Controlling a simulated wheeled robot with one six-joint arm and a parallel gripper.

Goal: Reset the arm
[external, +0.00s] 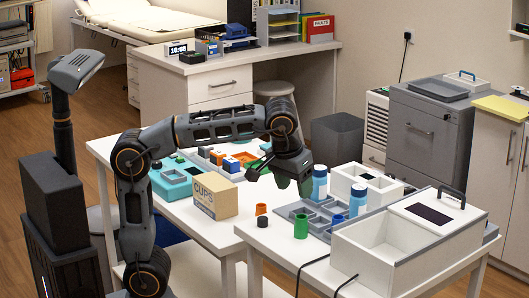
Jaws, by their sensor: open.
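My arm reaches from the left over the white table (190,226), with its wrist bent downward. My gripper (280,180) points down above the table, near the table's far right part. It is small in the view, and its fingertips partly overlap green things behind or below it. I see nothing clearly held in it. A cardboard box marked CUPS (216,196) stands on the table to the left of the gripper.
Two blue-and-white bottles (358,201) stand by a grey compartment tray (318,215) at the right. A green cup (301,226), a small orange cup (261,209) and a dark one (262,221) stand nearby. A white open bin (385,240) fills the front right. A teal tray (170,181) lies left.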

